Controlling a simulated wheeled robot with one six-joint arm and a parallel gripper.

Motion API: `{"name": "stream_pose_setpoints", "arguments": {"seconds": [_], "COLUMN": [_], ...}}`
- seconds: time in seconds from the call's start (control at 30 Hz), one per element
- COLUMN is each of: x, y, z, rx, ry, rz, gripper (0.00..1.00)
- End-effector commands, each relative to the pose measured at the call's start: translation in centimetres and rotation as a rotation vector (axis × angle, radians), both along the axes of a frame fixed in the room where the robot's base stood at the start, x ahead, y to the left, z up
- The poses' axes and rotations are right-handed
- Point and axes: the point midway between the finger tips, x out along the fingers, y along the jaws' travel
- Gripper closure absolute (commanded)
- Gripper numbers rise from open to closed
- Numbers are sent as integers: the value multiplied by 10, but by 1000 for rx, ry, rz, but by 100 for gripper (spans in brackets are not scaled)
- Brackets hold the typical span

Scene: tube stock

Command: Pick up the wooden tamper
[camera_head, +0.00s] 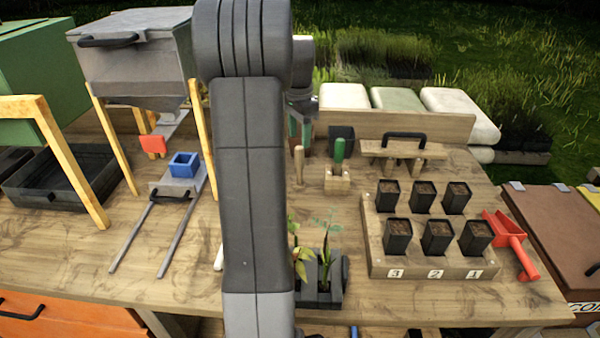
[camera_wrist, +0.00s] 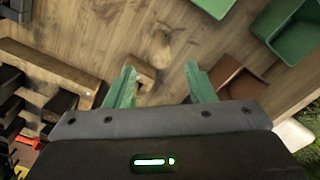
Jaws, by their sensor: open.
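A wooden peg-like piece with a rounded top, which looks like the wooden tamper (camera_head: 298,163), stands on the table, partly hidden by my arm in the head view. To its right, a small wooden block (camera_head: 337,183) has a green-handled tool (camera_head: 339,149) upright in it. My gripper (camera_wrist: 158,75) is open, its two green fingers apart and nothing held between them. In the wrist view, a small wooden piece (camera_wrist: 147,72) shows close to the left fingertip; I cannot tell whether it is the tamper or the block.
A raised wooden board with a black handle (camera_head: 405,149) stands to the right. A wooden tray (camera_head: 375,258) of several black pots and a red scoop (camera_head: 511,240) lie nearer. A brown pot (camera_wrist: 240,80) is beside the right finger. Plant cells (camera_head: 322,298) sit near the front edge.

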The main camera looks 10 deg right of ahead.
Motion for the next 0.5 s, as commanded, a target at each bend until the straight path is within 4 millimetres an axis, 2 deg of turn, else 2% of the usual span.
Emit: {"name": "stream_pose_setpoints", "arguments": {"seconds": [0.1, 0.2, 0.37, 0.5], "x": [-1, 0, 0, -2], "y": [0, 0, 0, 1], "z": [-24, -37, -47, -64], "rx": [1, 0, 0, 1], "ry": [4, 2, 0, 4], "rz": [1, 1, 2, 2], "gripper": [50, 50, 50, 50]}}
